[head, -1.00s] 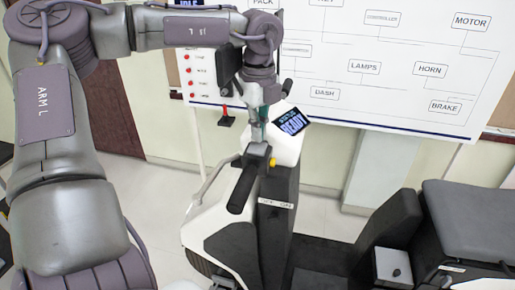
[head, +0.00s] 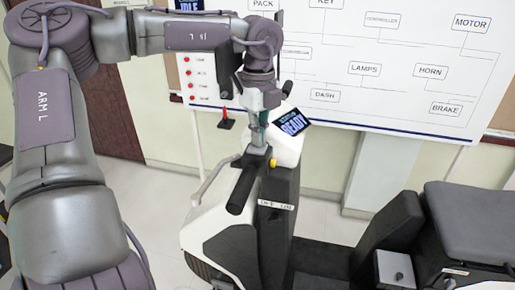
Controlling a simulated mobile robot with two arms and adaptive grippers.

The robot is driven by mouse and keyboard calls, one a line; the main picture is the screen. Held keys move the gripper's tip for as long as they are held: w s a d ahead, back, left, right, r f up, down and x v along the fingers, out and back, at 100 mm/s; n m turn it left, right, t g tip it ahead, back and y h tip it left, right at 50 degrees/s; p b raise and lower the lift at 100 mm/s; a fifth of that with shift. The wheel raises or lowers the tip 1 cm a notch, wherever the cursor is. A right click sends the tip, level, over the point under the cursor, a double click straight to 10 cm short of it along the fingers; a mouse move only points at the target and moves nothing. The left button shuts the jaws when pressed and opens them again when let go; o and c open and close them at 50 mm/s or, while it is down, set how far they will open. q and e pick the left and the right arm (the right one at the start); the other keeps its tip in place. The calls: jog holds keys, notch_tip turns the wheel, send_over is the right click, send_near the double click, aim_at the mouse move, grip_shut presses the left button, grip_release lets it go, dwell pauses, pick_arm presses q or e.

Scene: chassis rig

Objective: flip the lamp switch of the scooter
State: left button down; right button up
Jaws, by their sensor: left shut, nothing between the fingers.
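The scooter (head: 222,225) stands in front of me with a white and black body. Its near handlebar grip (head: 241,190) points toward me, with a dark control block (head: 257,160) at the grip's inner end and a yellow button (head: 273,163) on the block's side. My left gripper (head: 257,146) is shut and empty, pointing down with its tips at the top of the control block. I cannot tell whether the tips touch it. The lamp switch itself is too small or hidden to make out. My right gripper is not in view.
The scooter's dash screen (head: 293,122) reads READY, just right of my left gripper. A wiring board (head: 400,95) with labelled boxes stands behind. The scooter's seat (head: 475,215) is at the right. A small box (head: 395,269) with a dark knob sits before it.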

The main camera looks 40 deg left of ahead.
pick_arm(q)
jog(key=shift+s+f, duration=0.1)
jog(key=shift+f, duration=0.05)
jog(key=shift+r+p, duration=0.4)
jog(key=shift+r, duration=0.4)
jog(key=shift+r+p, duration=1.3)
jog(key=shift+r, duration=1.45)
